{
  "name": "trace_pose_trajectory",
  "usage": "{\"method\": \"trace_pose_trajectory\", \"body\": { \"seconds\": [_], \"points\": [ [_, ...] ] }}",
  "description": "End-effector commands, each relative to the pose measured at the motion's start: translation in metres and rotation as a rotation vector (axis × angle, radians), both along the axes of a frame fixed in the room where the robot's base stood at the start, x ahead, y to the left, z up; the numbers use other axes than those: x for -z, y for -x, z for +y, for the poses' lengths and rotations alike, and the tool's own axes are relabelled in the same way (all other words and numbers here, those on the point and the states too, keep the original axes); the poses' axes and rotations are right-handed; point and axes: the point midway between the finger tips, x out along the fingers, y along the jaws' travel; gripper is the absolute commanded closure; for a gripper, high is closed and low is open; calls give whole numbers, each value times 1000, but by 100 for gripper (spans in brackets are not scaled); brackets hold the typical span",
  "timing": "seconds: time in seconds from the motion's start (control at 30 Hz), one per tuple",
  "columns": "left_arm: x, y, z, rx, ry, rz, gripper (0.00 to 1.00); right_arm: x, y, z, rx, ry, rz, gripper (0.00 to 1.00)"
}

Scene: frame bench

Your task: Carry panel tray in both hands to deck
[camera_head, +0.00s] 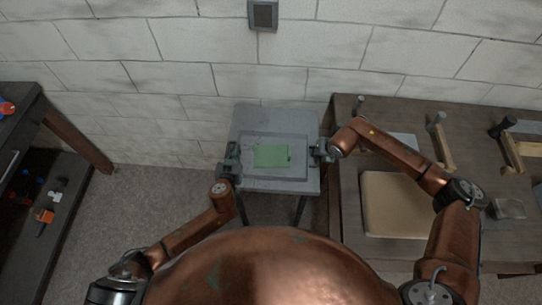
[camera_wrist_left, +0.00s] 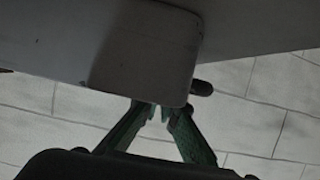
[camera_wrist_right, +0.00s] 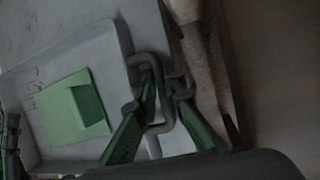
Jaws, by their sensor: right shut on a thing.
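The grey panel tray (camera_head: 298,143) rests on or just above a small grey stand (camera_head: 262,118), whose top may be the deck. A green panel (camera_head: 271,155) lies inside the tray; the right wrist view shows it too (camera_wrist_right: 70,108). My right gripper (camera_head: 322,152) is shut on the tray's right handle (camera_wrist_right: 146,62), its fingers around the bar. My left gripper (camera_head: 232,160) is at the tray's left side. In the left wrist view its fingers (camera_wrist_left: 161,112) converge at a grey block (camera_wrist_left: 145,50) that hides their tips, so its grip is unclear.
A brown bench (camera_head: 345,200) stands close on the right, with a tan board (camera_head: 395,205) and clamp-like tools (camera_head: 440,140). A dark shelf unit (camera_head: 50,205) with small parts is at left. A block wall (camera_head: 170,85) is behind. Floor left of the stand is clear.

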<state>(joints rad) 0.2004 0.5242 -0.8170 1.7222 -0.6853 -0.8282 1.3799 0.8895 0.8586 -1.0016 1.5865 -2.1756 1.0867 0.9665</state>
Motion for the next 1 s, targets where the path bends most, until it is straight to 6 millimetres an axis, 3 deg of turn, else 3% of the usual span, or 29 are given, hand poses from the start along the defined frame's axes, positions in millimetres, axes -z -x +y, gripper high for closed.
{"method": "trace_pose_trajectory", "body": {
  "seconds": [0.57, 1.0],
  "points": [
    [-6, -1, 1, -1, -2, -4, 100, -6, -1, -1, 2, 1, -5, 100],
    [-48, -2, 1, -2, -2, -16, 100, -48, -2, -2, 3, 2, -17, 100]
  ]
}}
